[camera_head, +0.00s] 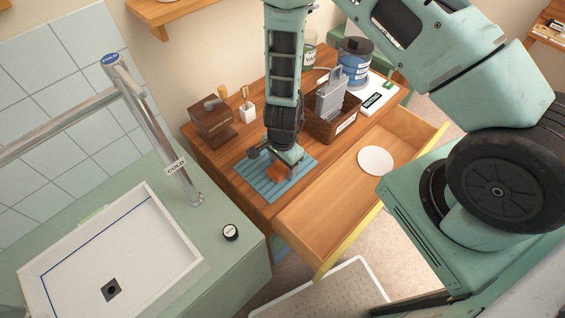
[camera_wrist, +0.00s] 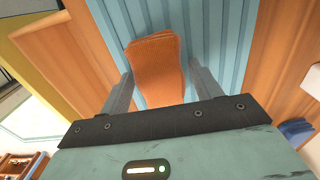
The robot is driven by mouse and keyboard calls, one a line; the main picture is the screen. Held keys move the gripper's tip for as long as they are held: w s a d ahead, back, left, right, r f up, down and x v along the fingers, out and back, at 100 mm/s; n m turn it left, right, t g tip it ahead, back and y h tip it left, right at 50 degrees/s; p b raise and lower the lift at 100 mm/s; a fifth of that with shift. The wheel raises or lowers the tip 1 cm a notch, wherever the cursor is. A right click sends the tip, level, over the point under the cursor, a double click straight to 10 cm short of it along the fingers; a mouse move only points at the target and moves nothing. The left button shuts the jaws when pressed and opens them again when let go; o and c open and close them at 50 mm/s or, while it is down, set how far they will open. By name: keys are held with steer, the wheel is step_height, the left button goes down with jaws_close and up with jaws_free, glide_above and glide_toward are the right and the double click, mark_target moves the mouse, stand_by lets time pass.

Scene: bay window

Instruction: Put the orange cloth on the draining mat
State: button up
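The orange cloth (camera_head: 277,172) is a folded piece lying over the blue ribbed draining mat (camera_head: 270,187). In the wrist view the cloth (camera_wrist: 157,66) shows between my gripper's fingers (camera_wrist: 160,72), with the mat's blue ribs (camera_wrist: 222,40) behind it. The fingers stand apart, with narrow gaps beside the cloth, and do not appear to clamp it. In the head view my gripper (camera_head: 287,160) is low over the mat and hides part of the cloth. Whether the cloth's whole underside touches the mat is hard to see.
A brown grinder box (camera_head: 212,122) and white utensil pot (camera_head: 247,112) stand behind the mat. A brown basket (camera_head: 340,120) is to its right. An open drawer (camera_head: 325,205) holds a white disc (camera_head: 376,161). A sink (camera_head: 110,255) and tap (camera_head: 180,185) are left.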

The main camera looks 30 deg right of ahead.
mark_target(282, 164)
steer(key=shift+o, duration=0.7)
steer(key=shift+r, duration=0.1)
steer(key=shift+r, duration=0.2)
step_height(282, 164, up, 12)
steer(key=f, duration=0.1)
steer(key=s+a+r+n+y, duration=0.1)
steer(key=s+a+r+n, duration=0.2)
steer(key=a+r+n, duration=0.3)
steer(key=s+a+r+n+y, duration=0.1)
steer(key=s+a+r+n, duration=0.25)
steer(key=r, duration=0.45)
steer(key=s+d+r+n+h, duration=0.1)
steer(key=s+d+r+n, duration=0.1)
steer(key=s+r+n, duration=0.8)
steer(key=s+n+p, duration=0.1)
steer(key=n, duration=0.1)
steer(key=shift+s+d+r+n, duration=0.3)
steer(key=shift+s+d+n, duration=0.05)
